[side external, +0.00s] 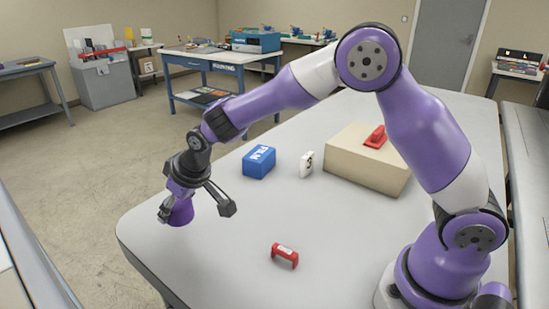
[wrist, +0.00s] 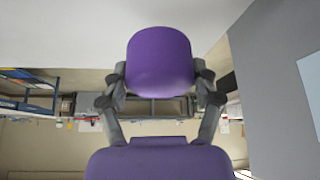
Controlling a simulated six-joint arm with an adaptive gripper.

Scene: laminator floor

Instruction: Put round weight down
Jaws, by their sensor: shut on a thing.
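The round weight, a purple cylinder-like piece (side external: 181,212), is near the far left edge of the table in the side view. It also shows between my fingers in the wrist view (wrist: 160,60). My gripper (side external: 195,206) is shut on it, with one finger at each side in the wrist view. Its lower end is at or just above the table top; I cannot tell whether it touches. Part of the weight is hidden behind the fingers in the side view.
On the grey table (side external: 220,262) are a blue FILM box (side external: 259,162), a white numbered block (side external: 307,164), a beige box (side external: 365,165) with a red handled piece (side external: 376,137) on it, and another red handled piece (side external: 285,255) in front. The table around the weight is clear.

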